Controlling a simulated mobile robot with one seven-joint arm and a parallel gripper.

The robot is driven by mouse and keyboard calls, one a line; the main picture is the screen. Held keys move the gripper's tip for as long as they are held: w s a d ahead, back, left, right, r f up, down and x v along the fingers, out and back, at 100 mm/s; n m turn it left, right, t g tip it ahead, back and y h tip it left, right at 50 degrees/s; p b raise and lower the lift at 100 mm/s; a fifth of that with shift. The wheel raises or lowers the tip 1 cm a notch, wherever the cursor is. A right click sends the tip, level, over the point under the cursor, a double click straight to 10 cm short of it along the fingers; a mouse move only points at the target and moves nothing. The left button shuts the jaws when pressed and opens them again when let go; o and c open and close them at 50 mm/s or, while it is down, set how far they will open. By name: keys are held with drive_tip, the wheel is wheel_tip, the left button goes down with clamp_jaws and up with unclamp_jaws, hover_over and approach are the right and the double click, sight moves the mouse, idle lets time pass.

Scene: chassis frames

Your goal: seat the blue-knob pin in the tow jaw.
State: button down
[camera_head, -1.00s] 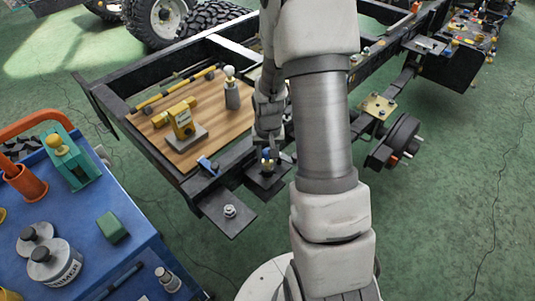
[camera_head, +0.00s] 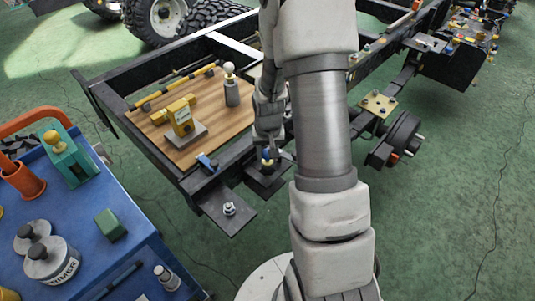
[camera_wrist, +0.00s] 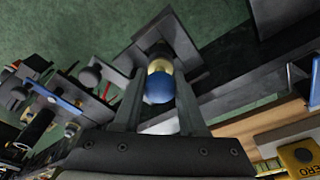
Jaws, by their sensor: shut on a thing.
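My gripper (camera_wrist: 160,80) is shut on the blue-knob pin (camera_wrist: 159,87), its two dark fingers on either side of the blue ball. A brass collar shows just beyond the ball. The tow jaw (camera_wrist: 172,38), with black plates, lies directly beyond the collar. The pin's shank is hidden, so I cannot tell how deep it sits. In the head view my gripper points down at the chassis corner, with the blue knob (camera_head: 267,154) just above the tow jaw's dark plate (camera_head: 266,181). My arm hides part of this area.
A wooden board (camera_head: 213,125) on the chassis carries a yellow device (camera_head: 181,120) and a grey post with a white knob (camera_head: 231,88). A blue-handled part (camera_head: 207,162) and a bolted plate (camera_head: 227,210) are left of the jaw. A blue cart (camera_head: 90,255) stands at left.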

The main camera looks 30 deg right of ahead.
drive_tip(key=shift+f, duration=0.4)
drive_tip(key=shift+c, duration=1.9)
unclamp_jaws()
drive_tip(key=shift+r, duration=0.15)
drive_tip(key=shift+r+p, duration=0.85)
drive_tip(key=shift+r, duration=0.5)
drive_tip(key=shift+r+p, duration=1.8)
drive_tip(key=shift+r, duration=0.7)
